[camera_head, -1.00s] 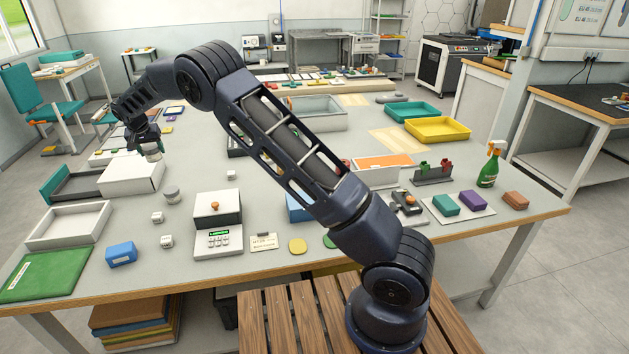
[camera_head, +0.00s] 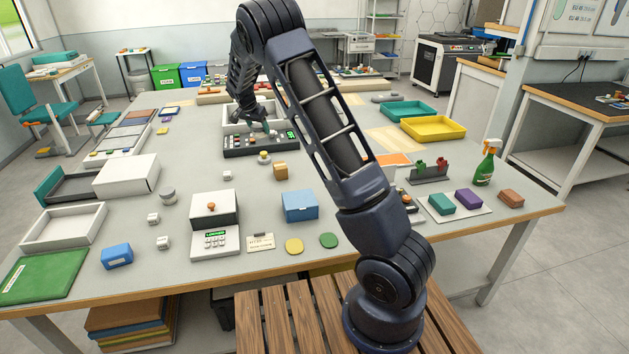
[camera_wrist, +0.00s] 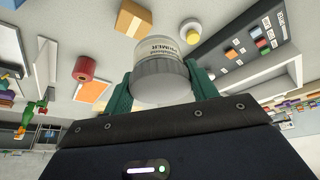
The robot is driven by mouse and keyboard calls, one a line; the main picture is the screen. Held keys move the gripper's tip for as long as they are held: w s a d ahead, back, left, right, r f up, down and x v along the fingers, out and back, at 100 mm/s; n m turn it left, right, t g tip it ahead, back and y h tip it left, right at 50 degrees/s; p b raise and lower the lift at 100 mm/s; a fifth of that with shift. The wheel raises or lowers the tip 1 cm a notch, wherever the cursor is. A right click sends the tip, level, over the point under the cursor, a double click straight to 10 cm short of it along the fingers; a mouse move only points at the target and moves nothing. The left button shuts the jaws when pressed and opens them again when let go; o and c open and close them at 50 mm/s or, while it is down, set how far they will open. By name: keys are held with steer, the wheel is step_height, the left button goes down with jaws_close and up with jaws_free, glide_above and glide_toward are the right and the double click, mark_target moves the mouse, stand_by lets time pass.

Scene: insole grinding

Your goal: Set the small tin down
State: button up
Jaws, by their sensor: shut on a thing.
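The small tin (camera_wrist: 160,68) has a grey ribbed lid and a cream label with the word PRIMER. It is between the two green fingers of my gripper (camera_wrist: 160,82) in the wrist view, and they are shut on it. The lid side faces the wrist camera. In the head view my gripper (camera_head: 264,126) is over the far middle of the table, by the dark control panel (camera_head: 238,146). The tin is hard to make out there, and I cannot tell whether it touches the surface.
A cardboard-coloured box (camera_head: 280,170) stands on the near side of the panel, and it also shows in the wrist view (camera_wrist: 133,18). Another grey-lidded tin (camera_head: 168,194) stands further left. A blue box (camera_head: 299,205) is nearer.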

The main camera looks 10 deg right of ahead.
steer(key=s+d+m+g+h, duration=0.1)
steer(key=s+d+m, duration=0.15)
steer(key=d, duration=0.85)
steer(key=s+d+m, duration=0.2)
steer(key=s+d, duration=0.1)
steer(key=d, duration=0.8)
steer(key=f, duration=2)
steer(key=shift+s+f, duration=0.2)
steer(key=shift+s, duration=0.1)
steer(key=shift+f, duration=0.1)
steer(key=o, duration=1)
steer(key=shift+o, duration=0.2)
